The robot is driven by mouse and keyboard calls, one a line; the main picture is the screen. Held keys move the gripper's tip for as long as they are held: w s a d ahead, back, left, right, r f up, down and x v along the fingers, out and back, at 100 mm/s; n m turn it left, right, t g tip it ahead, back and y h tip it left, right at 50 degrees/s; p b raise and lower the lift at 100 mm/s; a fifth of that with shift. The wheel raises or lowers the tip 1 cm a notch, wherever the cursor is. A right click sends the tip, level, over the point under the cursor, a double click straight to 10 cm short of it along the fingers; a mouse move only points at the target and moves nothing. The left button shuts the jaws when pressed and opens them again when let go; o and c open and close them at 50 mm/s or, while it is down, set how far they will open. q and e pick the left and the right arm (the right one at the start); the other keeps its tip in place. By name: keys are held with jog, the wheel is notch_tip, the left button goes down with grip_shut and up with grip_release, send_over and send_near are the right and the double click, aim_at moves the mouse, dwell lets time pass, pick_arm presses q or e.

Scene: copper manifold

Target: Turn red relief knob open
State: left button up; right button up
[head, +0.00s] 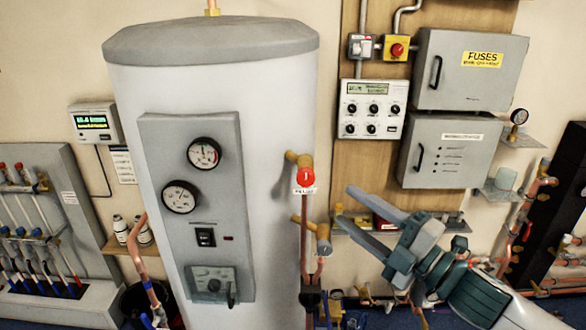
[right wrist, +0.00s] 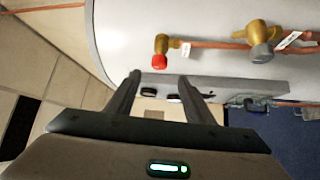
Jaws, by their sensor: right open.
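The red relief knob (head: 306,177) sits on a brass valve (head: 297,158) on the right side of the white cylinder (head: 265,110), with a small white tag below it. My right gripper (head: 345,206) is open and empty, to the right of and slightly below the knob in the head view. In the right wrist view the red knob (right wrist: 159,62) shows just beyond the gap between the open fingertips (right wrist: 160,76). The fingers appear apart from the knob. My left gripper is in neither view.
A second brass valve with a grey cap (head: 323,240) sits below the knob on the copper pipe (head: 304,225). A shelf (head: 350,226) lies behind my right gripper. Grey boxes (head: 450,150) and a control panel (head: 372,108) hang on the wall behind.

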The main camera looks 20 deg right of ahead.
aim_at(299, 171)
jog(key=p+x, duration=0.7)
jog(key=x, duration=0.8)
jog(key=shift+w+a+r, duration=0.15)
jog(key=shift+w+a, duration=0.4)
jog(key=shift+w, duration=0.2)
jog(key=c, duration=1)
